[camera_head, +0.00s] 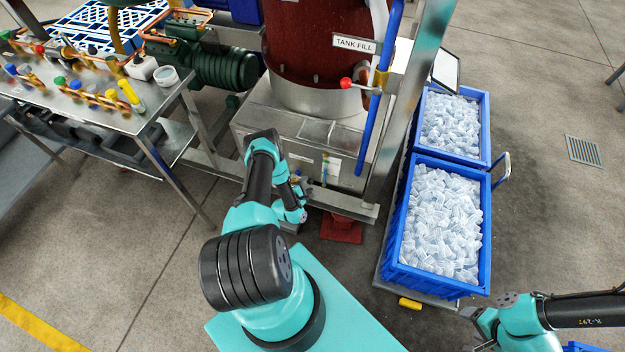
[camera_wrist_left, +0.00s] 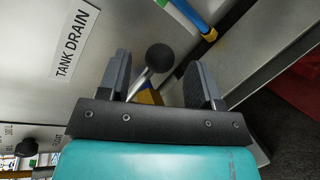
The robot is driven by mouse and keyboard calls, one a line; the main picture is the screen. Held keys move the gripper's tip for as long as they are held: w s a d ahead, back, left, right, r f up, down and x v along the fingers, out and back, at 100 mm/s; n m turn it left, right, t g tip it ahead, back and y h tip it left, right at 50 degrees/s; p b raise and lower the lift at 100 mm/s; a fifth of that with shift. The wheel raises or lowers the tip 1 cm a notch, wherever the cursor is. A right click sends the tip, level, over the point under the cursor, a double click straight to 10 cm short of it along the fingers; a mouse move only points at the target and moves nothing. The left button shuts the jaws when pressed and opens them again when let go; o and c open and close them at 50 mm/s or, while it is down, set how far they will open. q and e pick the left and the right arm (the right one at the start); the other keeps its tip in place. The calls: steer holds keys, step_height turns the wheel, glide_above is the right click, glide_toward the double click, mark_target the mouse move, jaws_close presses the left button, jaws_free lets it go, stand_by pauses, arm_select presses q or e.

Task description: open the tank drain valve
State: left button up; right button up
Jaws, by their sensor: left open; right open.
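The drain valve's lever, a metal rod with a black ball knob (camera_wrist_left: 159,57), shows in the left wrist view below a "TANK DRAIN" label (camera_wrist_left: 75,42). My left gripper (camera_wrist_left: 160,85) is open, with one finger on each side of the knob and rod. Whether either finger touches them cannot be told. A yellow part shows at the rod's base, partly hidden by the gripper. In the head view my left gripper (camera_head: 304,190) is at the lower front of the steel tank base (camera_head: 265,125), and the lever is hidden. My right gripper (camera_head: 474,340) is open at the bottom right, partly cut off.
A blue pipe (camera_head: 369,135) and a red-knobbed lever (camera_head: 346,83) marked "TANK FILL" stand above. Blue crates of ice (camera_head: 399,225) are to the right on a cart. A steel table with small valves (camera_head: 150,118) is at left. Another black knob (camera_wrist_left: 27,146) shows in the wrist view.

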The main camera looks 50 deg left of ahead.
arm_select(q)
steer(key=shift+x, duration=2.55)
steer(key=shift+c, duration=0.3)
jaws_close()
